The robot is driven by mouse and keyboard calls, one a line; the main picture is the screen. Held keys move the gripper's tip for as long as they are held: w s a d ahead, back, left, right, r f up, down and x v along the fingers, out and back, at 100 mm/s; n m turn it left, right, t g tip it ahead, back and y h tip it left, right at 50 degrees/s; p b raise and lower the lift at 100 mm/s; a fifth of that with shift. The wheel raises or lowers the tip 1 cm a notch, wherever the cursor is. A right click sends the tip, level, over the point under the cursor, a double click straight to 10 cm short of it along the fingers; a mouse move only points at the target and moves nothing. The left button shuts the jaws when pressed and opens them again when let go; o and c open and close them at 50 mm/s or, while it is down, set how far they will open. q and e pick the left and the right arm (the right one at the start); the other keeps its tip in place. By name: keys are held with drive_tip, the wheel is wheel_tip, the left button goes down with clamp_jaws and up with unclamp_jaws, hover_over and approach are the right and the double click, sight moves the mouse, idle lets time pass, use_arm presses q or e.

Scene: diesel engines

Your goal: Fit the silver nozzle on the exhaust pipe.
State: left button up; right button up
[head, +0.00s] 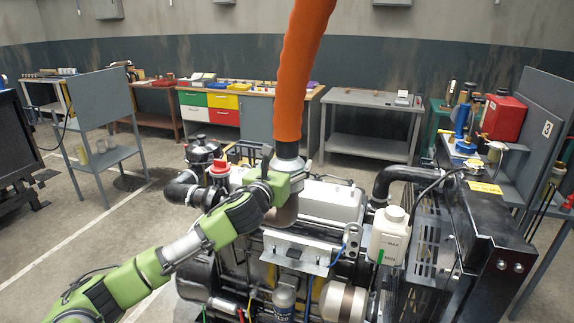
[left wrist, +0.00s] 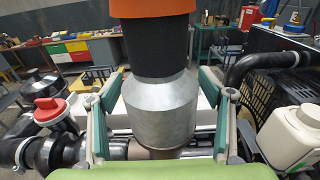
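The silver nozzle (head: 288,150) is a metal cone at the lower end of a hanging orange hose (head: 304,70). In the left wrist view the nozzle (left wrist: 160,112) is upright between my left gripper's green fingers, below a black sleeve. The brownish exhaust pipe (head: 284,212) shows directly under the nozzle on the engine; its top end is hidden. It also shows in the left wrist view (left wrist: 165,153). My left gripper (head: 284,180) is around the nozzle, its fingers spread, with narrow gaps seeming to show beside the metal. My right gripper is not in view.
The engine's white cover (head: 328,200) lies behind the pipe. A red cap (head: 217,170) and black hoses stand left of it. A white bottle (head: 388,236) and a black radiator frame (head: 490,235) are on the right. Benches line the back wall.

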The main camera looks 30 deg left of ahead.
use_arm(q)
drive_tip(key=shift+o, duration=0.6)
drive_tip(key=shift+f, duration=0.15)
drive_tip(key=shift+s+d, duration=0.1)
drive_tip(key=shift+s, duration=0.25)
drive_tip(key=v, duration=1.1)
drive_tip(key=shift+s, duration=0.2)
